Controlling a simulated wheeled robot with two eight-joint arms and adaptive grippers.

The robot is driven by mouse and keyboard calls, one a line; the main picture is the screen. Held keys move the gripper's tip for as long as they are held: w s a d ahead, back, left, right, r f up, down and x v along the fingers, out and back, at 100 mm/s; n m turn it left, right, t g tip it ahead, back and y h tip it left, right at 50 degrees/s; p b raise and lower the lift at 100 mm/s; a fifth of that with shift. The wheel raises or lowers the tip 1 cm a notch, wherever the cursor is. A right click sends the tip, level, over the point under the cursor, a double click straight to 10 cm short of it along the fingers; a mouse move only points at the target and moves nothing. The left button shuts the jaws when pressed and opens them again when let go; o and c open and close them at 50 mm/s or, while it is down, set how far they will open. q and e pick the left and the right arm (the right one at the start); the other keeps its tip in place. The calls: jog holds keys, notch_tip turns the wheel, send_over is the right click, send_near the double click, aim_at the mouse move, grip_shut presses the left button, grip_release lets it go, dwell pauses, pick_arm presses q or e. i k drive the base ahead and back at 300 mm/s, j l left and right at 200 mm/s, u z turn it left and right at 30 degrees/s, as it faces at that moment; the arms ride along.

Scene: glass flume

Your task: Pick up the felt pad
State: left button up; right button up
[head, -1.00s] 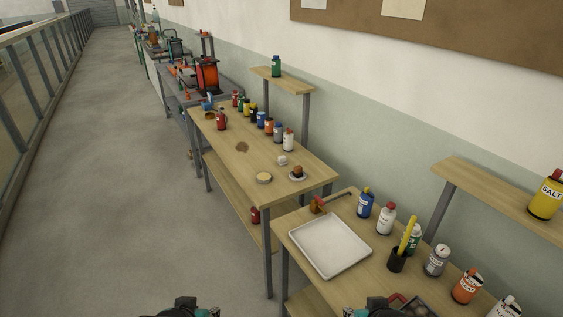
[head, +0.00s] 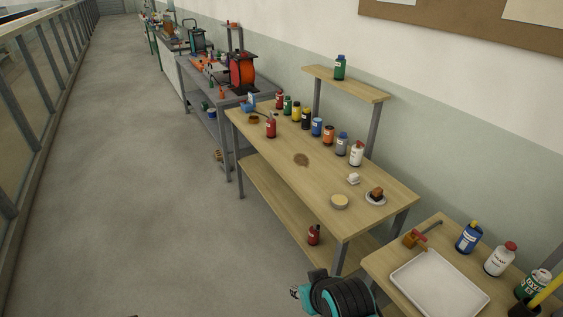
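No thing in view is plainly a felt pad. A round pale beige disc (head: 339,201) lies flat near the front edge of the middle wooden table (head: 270,148). A flat brown round patch (head: 301,159) shows farther back on the same table; I cannot tell whether it is a pad or a stain. A black and teal part of my arm, probably the right, shows at the bottom, in front of the tables and apart from the disc. Its fingers cannot be made out. My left gripper is out of view.
Several bottles (head: 316,127) line the table's back. A small white object (head: 353,179) and a saucer (head: 376,199) with a brown block stand right of the disc. A white tray (head: 438,285) lies on the nearer table. The floor (head: 150,180) at left is clear.

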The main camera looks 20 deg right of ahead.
aim_at(353, 178)
jog(key=i+j, duration=0.2)
jog(key=i, duration=0.55)
jog(key=i+j+u, duration=0.15)
jog(key=i, duration=0.65)
jog(key=i+l+z, duration=0.1)
jog(key=i+z, duration=0.15)
jog(key=z, duration=0.15)
jog(key=i+z, duration=0.2)
jog(key=z, duration=0.2)
jog(key=i+j+z, duration=0.1)
jog(key=i+z, duration=0.15)
jog(key=z, duration=0.2)
jog(key=i+j+z, duration=0.15)
jog(key=z, duration=0.25)
jog(key=i+z, duration=0.5)
jog(key=z, duration=0.2)
jog(key=i+j+z, duration=0.15)
jog(key=z, duration=0.25)
jog(key=i, duration=0.1)
